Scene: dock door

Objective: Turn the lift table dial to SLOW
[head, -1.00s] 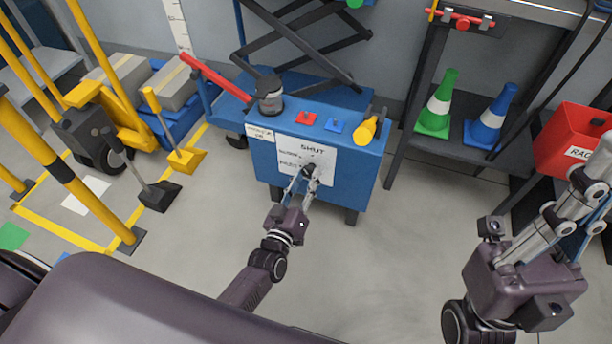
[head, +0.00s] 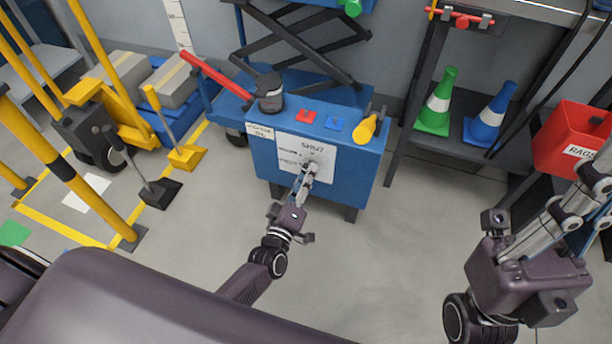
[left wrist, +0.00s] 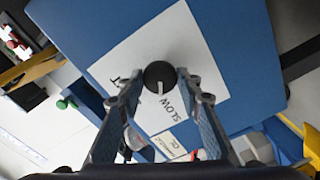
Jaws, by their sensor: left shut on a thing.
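The lift table (head: 265,170) is a blue unit with a white label plate (head: 290,143) on its front. The dial (left wrist: 160,76) is a round black knob with a white pointer line, seen in the left wrist view. The line points down in that picture, with the word SLOW to its right. My left gripper (head: 310,170) is shut on the dial, a finger at each side, and mostly hides it in the head view. My right gripper (head: 600,175) is away at the right; its fingers are unclear.
A shelf with cones (head: 437,105) and a red rag bin (head: 568,140) stand at right. Yellow posts (head: 70,165) stand left.

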